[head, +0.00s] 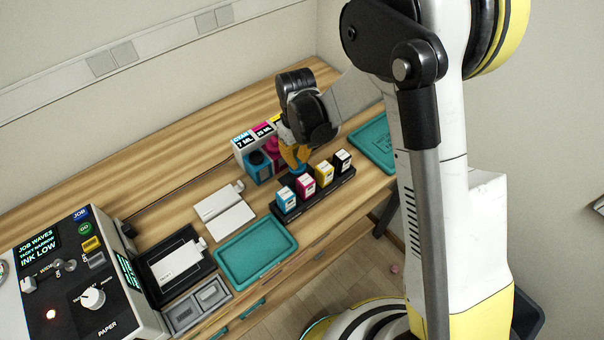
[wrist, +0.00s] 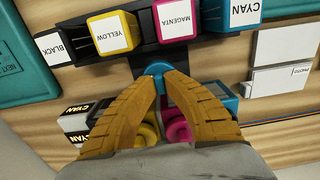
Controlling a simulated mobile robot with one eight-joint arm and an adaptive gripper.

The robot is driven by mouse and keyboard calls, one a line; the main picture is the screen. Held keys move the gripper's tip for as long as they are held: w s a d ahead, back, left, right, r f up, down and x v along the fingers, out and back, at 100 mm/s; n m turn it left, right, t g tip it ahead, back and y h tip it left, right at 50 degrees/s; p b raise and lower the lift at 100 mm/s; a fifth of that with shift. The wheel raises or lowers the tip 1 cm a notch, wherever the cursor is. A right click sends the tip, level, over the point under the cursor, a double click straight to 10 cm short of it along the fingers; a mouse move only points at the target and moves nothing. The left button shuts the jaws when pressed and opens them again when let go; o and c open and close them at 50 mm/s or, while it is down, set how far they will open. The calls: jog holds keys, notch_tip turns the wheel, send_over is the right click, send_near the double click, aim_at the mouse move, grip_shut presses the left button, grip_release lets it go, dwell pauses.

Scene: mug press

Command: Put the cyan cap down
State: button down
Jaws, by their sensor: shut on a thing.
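My gripper (head: 297,164) is shut on the small cyan cap (wrist: 158,68). The fingertips (wrist: 160,78) pinch the cap from both sides. In the wrist view the cap appears over or on a dark tab (wrist: 143,68) beside the cartridge rack (wrist: 144,27); I cannot tell if it touches. In the head view the gripper is just behind the rack, in front of the ink bottles. The cyan bottle (head: 258,167) stands left of the gripper, its top dark. Magenta (wrist: 178,130) and yellow (wrist: 148,133) caps show beyond the fingers, partly hidden.
The rack holds cyan (head: 286,197), magenta (head: 305,186), yellow (head: 324,173) and black (head: 342,161) cartridges. A teal tray (head: 257,252) and white photo boxes (head: 226,214) lie to the left. A teal mat (head: 375,143) lies right. The printer panel (head: 75,270) stands far left. Bare wood shows behind.

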aim_at(298, 170)
jog(key=shift+f+b, duration=0.6)
jog(key=shift+f, duration=1.6)
jog(key=shift+f, duration=0.25)
jog(key=c, duration=1.6)
grip_release()
jog(key=shift+o, duration=0.2)
jog(key=shift+r, duration=0.1)
jog(key=shift+r, duration=0.1)
